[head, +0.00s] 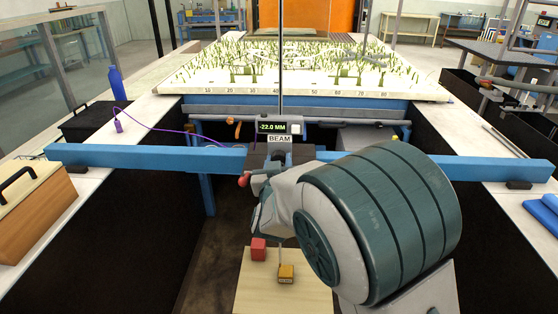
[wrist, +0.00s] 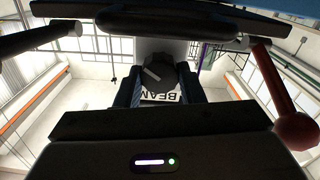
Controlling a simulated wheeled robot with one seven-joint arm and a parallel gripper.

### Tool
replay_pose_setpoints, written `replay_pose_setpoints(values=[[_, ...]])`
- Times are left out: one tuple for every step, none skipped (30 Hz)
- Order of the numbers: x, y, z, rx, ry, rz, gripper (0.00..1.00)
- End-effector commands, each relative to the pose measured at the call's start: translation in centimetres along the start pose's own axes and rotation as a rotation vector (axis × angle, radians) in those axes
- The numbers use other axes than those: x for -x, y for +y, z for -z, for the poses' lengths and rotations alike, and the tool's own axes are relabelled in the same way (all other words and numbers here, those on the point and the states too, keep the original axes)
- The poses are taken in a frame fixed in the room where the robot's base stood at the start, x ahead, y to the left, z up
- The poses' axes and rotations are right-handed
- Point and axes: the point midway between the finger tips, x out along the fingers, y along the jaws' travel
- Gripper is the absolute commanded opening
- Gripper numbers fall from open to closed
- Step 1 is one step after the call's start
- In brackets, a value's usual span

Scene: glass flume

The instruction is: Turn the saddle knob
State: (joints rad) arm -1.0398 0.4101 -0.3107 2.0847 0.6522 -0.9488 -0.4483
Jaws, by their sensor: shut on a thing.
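The saddle (head: 258,158) is a dark block on the blue beam (head: 120,155), under a BEAM label and a display reading -22.0 MM (head: 272,127). The saddle knob (wrist: 160,76) is dark and round with a pale pointer mark, seen in the wrist view. My gripper (wrist: 160,92) has its two fingers on either side of the knob and is shut on it. In the head view my arm hides the knob and the fingertips.
A lever with a red ball (wrist: 297,132) is close to the right of my gripper; the red ball also shows in the head view (head: 243,181). A red block (head: 258,249) and an orange block (head: 286,273) are on a wooden board (head: 255,295) below. A purple cable (head: 150,127) runs left.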

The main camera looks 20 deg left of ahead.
Motion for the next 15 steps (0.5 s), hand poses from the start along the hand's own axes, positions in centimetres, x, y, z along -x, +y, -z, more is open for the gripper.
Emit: replay_pose_setpoints(values=[[-0.01, 0.03, 0.15, 0.043, 0.0, 0.0, 0.12], [-0.01, 0.03, 0.15, 0.068, 0.0, 0.0, 0.12], [-0.01, 0.03, 0.15, 0.102, 0.0, 0.0, 0.12], [-0.01, 0.03, 0.14, 0.126, 0.0, 0.0, 0.12], [-0.01, 0.02, 0.14, 0.15, 0.0, 0.0, 0.12], [0.0, 0.02, 0.14, 0.18, -0.001, 0.0, 0.12], [0.0, 0.01, 0.13, 0.201, -0.001, 0.0, 0.12], [0.0, 0.0, 0.13, 0.222, -0.001, 0.0, 0.12], [0.0, -0.01, 0.12, 0.248, 0.0, 0.0, 0.12], [0.0, -0.01, 0.11, 0.265, 0.0, 0.0, 0.12], [0.0, -0.02, 0.11, 0.283, 0.0, 0.0, 0.12], [0.0, -0.02, 0.09, 0.304, 0.0, 0.0, 0.12], [0.0, -0.03, 0.09, 0.318, 0.0, 0.0, 0.12], [0.0, -0.03, 0.08, 0.331, 0.0, 0.0, 0.12], [0.0, -0.04, 0.06, 0.348, 0.0, 0.0, 0.12]])
